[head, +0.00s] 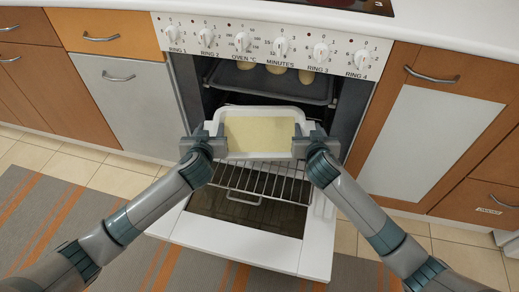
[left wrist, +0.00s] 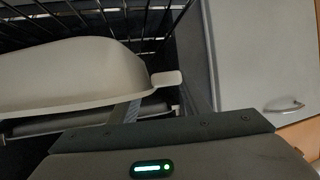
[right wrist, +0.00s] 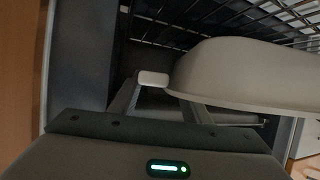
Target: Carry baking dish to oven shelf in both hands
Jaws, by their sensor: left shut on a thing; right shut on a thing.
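The white baking dish (head: 262,156) with a pale yellow filling is held level between my two grippers, in front of the open oven (head: 344,110). My left gripper (head: 212,134) is shut on the dish's left handle, and my right gripper (head: 309,134) on its right handle. The dish's side and handle tab show in the left wrist view (left wrist: 70,75) and in the right wrist view (right wrist: 240,75). A wire oven shelf (head: 283,185) sticks out below the dish, over the lowered door. The dish hides the shelf's rear part.
A dark tray (head: 310,88) with several pale rolls sits high inside the oven. The oven door (head: 318,235) hangs open toward me. Cabinets (head: 130,105) stand left, and a cabinet with a pale panel (head: 430,140) stands right. A striped rug (head: 60,220) covers the floor.

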